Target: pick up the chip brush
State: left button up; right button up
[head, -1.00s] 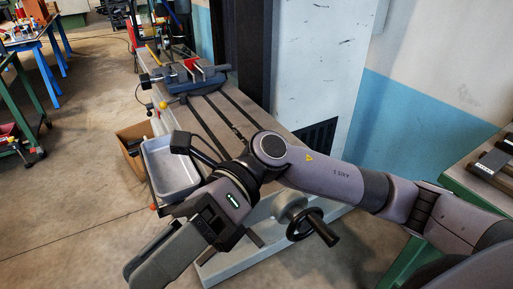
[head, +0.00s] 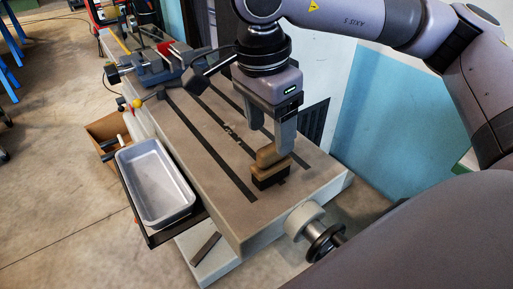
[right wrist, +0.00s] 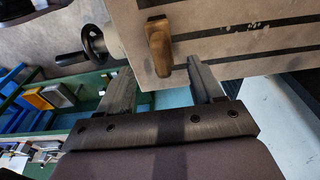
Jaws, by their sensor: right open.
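The chip brush (head: 269,161), with a tan wooden handle and a dark lower part, stands on the slotted machine table (head: 318,178) near its front end. My right gripper (head: 273,142) points down close above the brush and partly overlaps it in the head view. In the right wrist view the brush (right wrist: 160,48) lies beyond and between the two spread fingertips (right wrist: 160,77), with nothing held. Whether a finger touches the brush cannot be told. My left gripper is not in view.
A grey tray (head: 152,180) sits on a dark shelf beside the table's left edge. A blue vise (head: 155,66) with red jaws stands toward the back. A handwheel (head: 325,240) juts from the table's front end. The table between vise and brush is mostly clear.

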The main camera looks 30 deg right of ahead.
aim_at(273, 145)
jog(key=shift+w, duration=0.3)
jog(key=shift+s+d+f+p, duration=0.1)
jog(key=shift+d+f+p, duration=0.1)
jog(key=shift+f, duration=0.95)
jog(key=shift+s+d+f+p, duration=0.15)
jog(key=shift+d+f, duration=0.1)
jog(key=shift+f, duration=0.9)
jog(key=shift+w+d+f+p, duration=0.1)
jog(key=shift+d+f+p, duration=0.1)
jog(key=shift+f, duration=0.95)
jog(key=c, duration=1.2)
